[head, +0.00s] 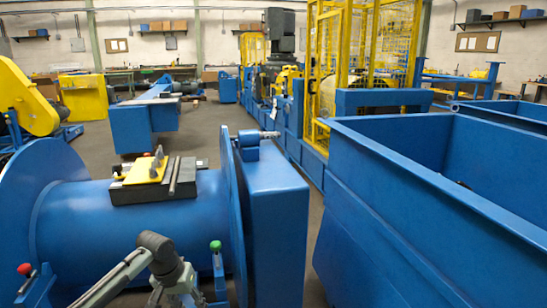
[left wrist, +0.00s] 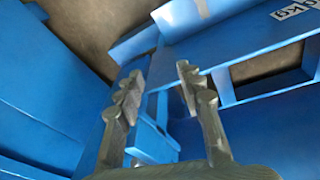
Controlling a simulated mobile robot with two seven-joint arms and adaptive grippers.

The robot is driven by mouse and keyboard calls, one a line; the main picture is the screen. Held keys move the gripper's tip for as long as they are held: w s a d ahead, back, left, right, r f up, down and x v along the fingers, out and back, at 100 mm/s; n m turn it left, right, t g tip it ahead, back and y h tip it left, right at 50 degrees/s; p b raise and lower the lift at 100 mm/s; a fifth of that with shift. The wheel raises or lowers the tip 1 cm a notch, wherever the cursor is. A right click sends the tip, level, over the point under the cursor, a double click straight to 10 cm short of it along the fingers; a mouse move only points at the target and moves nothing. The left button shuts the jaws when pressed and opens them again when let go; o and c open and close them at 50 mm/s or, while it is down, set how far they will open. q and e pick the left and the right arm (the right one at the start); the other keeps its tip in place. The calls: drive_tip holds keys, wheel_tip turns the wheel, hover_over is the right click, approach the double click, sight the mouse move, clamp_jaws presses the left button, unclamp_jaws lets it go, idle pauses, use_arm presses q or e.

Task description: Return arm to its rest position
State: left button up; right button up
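My left gripper (left wrist: 159,76) shows in the left wrist view with its two grey fingers apart and nothing between them. Blue metal structures lie beyond the fingertips, with no contact that I can make out. In the head view a grey and dark arm (head: 160,255), seemingly my left one, comes in at the bottom edge in front of the big blue drum (head: 90,225). Its fingers cannot be made out there. My right gripper shows in neither view.
A green-knobbed lever (head: 215,246) stands just right of the arm, a red-knobbed one (head: 25,269) at far left. A dark block with a yellow piece (head: 148,169) lies on the drum. A large blue bin (head: 430,200) fills the right. Floor shows between drum and bin.

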use_arm(q)
drive_tip(key=s+f, duration=0.7)
drive_tip(key=f, duration=0.5)
drive_tip(key=s+a+f+y, duration=0.1)
drive_tip(key=s+a+f, duration=0.1)
drive_tip(key=s+f, duration=0.3)
drive_tip(key=s+a+f+m+y, duration=0.1)
drive_tip(key=s+a+f, duration=0.2)
drive_tip(key=s, duration=1)
drive_tip(key=s+a+f, duration=0.2)
drive_tip(key=s+f, duration=0.7)
drive_tip(key=shift+a+y, duration=0.15)
drive_tip(key=shift+y, duration=0.25)
drive_tip(key=shift+f, duration=0.1)
